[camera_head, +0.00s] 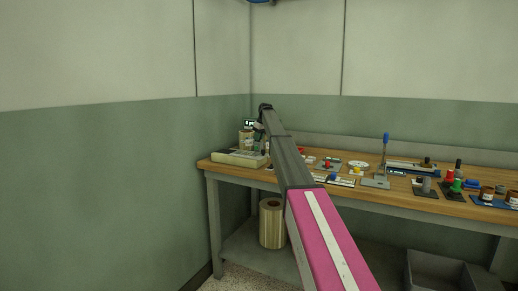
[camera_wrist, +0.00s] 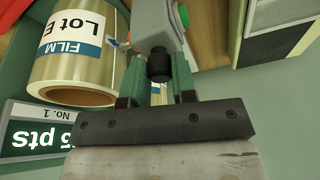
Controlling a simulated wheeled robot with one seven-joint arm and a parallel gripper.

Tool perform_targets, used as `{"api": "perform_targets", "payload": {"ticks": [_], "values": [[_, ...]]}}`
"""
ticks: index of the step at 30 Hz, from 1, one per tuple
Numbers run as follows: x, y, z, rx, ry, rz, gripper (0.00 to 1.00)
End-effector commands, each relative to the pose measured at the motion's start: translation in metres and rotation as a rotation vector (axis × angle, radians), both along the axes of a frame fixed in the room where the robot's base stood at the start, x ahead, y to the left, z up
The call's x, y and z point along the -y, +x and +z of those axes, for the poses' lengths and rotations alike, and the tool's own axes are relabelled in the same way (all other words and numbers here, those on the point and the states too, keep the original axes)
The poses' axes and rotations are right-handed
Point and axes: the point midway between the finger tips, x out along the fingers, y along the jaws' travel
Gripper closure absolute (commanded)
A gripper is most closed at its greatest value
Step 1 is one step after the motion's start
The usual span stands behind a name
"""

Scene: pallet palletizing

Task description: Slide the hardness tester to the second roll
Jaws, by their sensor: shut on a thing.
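The hardness tester (camera_wrist: 153,22) is a grey body with a black knob and a green button, at the top middle of the wrist view. My gripper (camera_wrist: 157,78) has green fingers shut on it around the black knob. A film roll (camera_wrist: 75,62) labelled "FILM Lot E" lies just left of the tester in that view; I cannot tell whether they touch. A display (camera_wrist: 38,135) marked "No. 1" and "pts" is beside the roll, partly cut off. In the head view a roll (camera_head: 246,138) shows at the bench's far left, and my arm hides the tester. I cannot tell which roll is second.
A pale case (camera_head: 238,159) lies on the left end of the wooden bench (camera_head: 440,204). Several small tools and fixtures crowd the bench to the right of my arm. A large roll (camera_head: 272,222) stands on the lower shelf. A grey bin (camera_head: 437,272) is below right. Walls close the left corner.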

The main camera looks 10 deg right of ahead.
Motion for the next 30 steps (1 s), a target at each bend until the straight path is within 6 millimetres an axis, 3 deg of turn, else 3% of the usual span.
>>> {"api": "perform_targets", "payload": {"ticks": [30], "values": [[-0.037,0.026,0.001,0.001,0.001,0.000,0.96]]}}
